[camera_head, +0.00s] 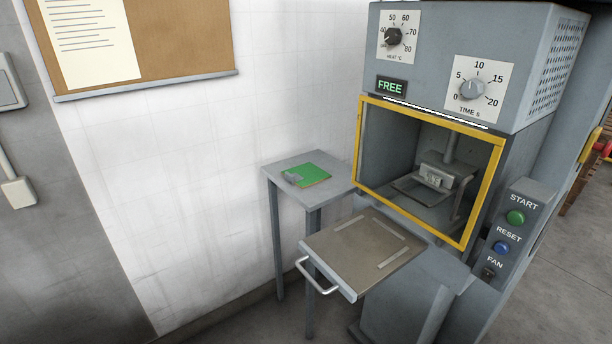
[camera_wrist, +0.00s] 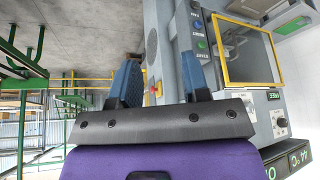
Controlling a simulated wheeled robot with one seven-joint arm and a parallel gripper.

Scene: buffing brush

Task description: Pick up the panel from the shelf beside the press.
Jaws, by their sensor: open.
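The panel (camera_head: 309,175) is a green board lying flat on a small grey shelf (camera_head: 276,171) to the left of the press. A small grey part sits at its left end. The press (camera_head: 460,60) is a grey cabinet with a yellow-framed opening, and it also shows turned over in the wrist view (camera_wrist: 262,95). My gripper (camera_wrist: 157,80) shows in the wrist view, its two blue fingers apart with nothing between them. My gripper is not in the head view.
A drawer plate (camera_head: 364,250) with a handle (camera_head: 316,276) sticks out from the press, in front of the shelf. A control box (camera_head: 512,235) with buttons is on the press's right. A white wall stands behind the shelf. Green and yellow railings (camera_wrist: 40,85) show in the wrist view.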

